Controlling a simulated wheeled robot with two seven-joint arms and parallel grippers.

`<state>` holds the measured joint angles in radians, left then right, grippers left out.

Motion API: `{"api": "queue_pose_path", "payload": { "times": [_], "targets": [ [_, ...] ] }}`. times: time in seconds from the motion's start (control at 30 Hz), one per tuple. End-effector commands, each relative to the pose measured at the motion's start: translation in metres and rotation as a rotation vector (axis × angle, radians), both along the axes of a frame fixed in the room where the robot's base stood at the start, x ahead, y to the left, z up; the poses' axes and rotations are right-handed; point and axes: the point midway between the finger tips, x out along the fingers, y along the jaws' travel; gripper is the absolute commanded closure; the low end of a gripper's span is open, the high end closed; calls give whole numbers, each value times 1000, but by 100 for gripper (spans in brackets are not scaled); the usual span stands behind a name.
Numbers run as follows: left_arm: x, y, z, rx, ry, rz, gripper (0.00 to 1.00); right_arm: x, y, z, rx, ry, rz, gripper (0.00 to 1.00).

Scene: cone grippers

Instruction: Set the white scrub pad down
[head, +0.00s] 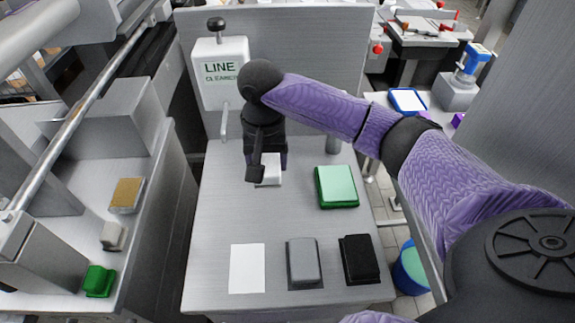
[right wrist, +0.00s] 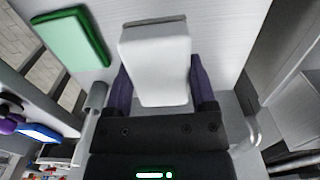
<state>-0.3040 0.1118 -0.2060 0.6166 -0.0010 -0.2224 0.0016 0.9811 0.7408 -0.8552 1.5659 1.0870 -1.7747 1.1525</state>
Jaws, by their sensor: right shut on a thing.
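The white scrub pad (head: 270,170) is at the back middle of the grey table (head: 220,215). My right gripper (head: 262,172) is shut on it, reaching in from above. In the right wrist view the white pad (right wrist: 156,62) sits between the two purple fingers of the right gripper (right wrist: 160,90), with a grey layer along its far edge. I cannot tell whether the pad touches the table. A flat white rectangle (head: 247,268) lies bare at the front left of the table. My left gripper is not in view.
A grey pad (head: 303,261) and a black pad (head: 359,258) lie in the front row, right of the white rectangle. A green pad (head: 337,186) lies at the right. A white sign box (head: 221,72) stands at the back. The table's left middle is clear.

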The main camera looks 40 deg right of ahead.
Motion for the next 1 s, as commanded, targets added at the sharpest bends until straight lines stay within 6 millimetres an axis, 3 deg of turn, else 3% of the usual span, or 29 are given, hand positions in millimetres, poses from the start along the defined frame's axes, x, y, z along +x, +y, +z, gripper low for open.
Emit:
{"api": "queue_pose_path", "payload": {
  "times": [0.1, 0.4, 0.77, 0.8, 0.9, 1.0],
  "targets": [
    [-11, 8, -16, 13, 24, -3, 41, -1, 0, -32, -2, 6, 0, 83],
    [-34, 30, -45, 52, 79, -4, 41, -1, 0, -95, -3, 4, 1, 83],
    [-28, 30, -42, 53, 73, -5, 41, -1, 0, -96, -2, 2, 1, 83],
    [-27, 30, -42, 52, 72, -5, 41, -1, 0, -96, -2, 1, 1, 19],
    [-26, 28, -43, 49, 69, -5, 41, -1, 0, -96, -2, 1, 1, 0],
    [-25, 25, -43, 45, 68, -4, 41, -1, 0, -96, -2, 1, 2, 0]
  ]
}}
